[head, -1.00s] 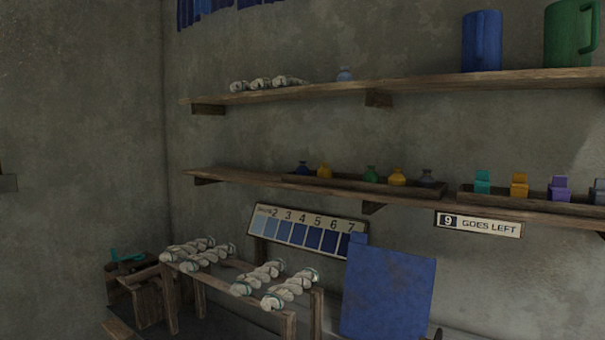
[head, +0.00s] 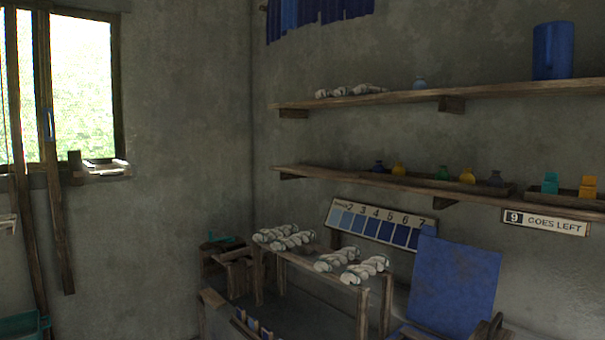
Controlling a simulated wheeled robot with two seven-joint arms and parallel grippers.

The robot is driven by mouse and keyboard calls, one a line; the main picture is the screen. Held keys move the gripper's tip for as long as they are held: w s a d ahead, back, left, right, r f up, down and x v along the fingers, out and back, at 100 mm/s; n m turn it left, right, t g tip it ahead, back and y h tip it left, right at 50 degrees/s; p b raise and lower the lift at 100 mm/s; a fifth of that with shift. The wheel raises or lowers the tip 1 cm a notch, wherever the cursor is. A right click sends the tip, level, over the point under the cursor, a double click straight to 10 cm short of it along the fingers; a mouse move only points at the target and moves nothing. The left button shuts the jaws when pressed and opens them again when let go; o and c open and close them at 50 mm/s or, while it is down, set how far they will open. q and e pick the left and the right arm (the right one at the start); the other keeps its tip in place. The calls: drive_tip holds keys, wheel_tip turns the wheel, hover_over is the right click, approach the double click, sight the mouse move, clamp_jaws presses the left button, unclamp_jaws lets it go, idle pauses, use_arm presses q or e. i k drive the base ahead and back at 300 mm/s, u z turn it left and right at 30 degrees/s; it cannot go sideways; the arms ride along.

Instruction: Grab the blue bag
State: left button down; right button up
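A small dark blue bag-like item (head: 378,167) with a narrow neck stands at the left end of the row on the lower shelf (head: 330,175). Beside the dark blue one are yellow (head: 398,169), green (head: 443,173), a second yellow (head: 467,176) and dark grey (head: 495,178) ones. They are small and dim, so I cannot be sure which are bags. Neither of my grippers shows.
A wooden rack with white skeins (head: 337,260) stands below the shelves, beside a blue chair-like panel (head: 455,285). A numbered colour chart (head: 380,224) is behind them. A window (head: 82,85) is at left.

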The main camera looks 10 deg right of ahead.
sight(379, 168)
drive_tip(key=u, duration=0.95)
drive_tip(key=i, duration=1.75)
drive_tip(key=z, duration=0.65)
